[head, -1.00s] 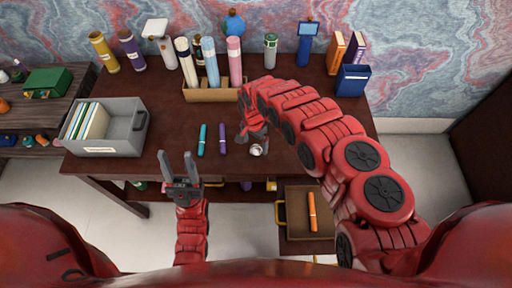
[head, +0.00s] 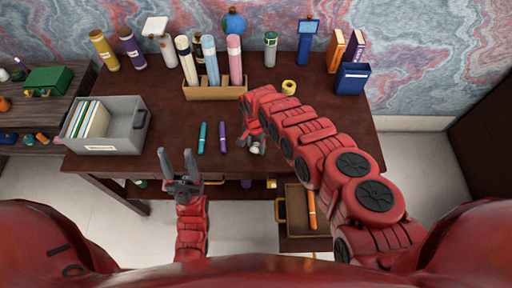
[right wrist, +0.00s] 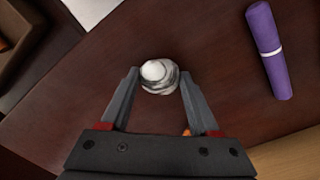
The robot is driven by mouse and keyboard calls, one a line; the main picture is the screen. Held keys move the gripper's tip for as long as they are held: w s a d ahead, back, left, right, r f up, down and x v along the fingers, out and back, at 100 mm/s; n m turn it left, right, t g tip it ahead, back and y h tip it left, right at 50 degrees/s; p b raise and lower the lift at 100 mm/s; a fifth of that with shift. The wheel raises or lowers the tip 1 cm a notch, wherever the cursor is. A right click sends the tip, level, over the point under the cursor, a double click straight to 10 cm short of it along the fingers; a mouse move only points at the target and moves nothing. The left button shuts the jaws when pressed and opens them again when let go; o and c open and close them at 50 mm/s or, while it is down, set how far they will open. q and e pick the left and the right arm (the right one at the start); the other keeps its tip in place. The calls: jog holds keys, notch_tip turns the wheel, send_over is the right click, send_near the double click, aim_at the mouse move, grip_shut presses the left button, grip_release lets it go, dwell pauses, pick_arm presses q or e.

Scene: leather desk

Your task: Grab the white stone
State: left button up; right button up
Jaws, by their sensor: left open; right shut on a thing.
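The white stone (head: 254,148), a small rounded white and grey lump, is near the front edge of the dark desk (head: 330,120). In the right wrist view the stone (right wrist: 159,75) sits between my right gripper's fingertips (right wrist: 160,82). My right gripper (head: 251,144) is shut on it; in the head view the wrist partly covers the grip. I cannot tell whether the stone still touches the desk. My left gripper (head: 178,160) is open and empty, at the front edge of the desk, left of the stone.
A teal marker (head: 202,138) and a purple marker (head: 222,137) lie left of the stone. A grey file box (head: 128,138) stands at the left, a tube holder (head: 215,93) at the back. An open drawer (head: 293,210) holds an orange marker (head: 311,208). Yellow tape (head: 289,87) lies behind my right arm.

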grip_shut()
jog(key=shift+r, duration=0.2)
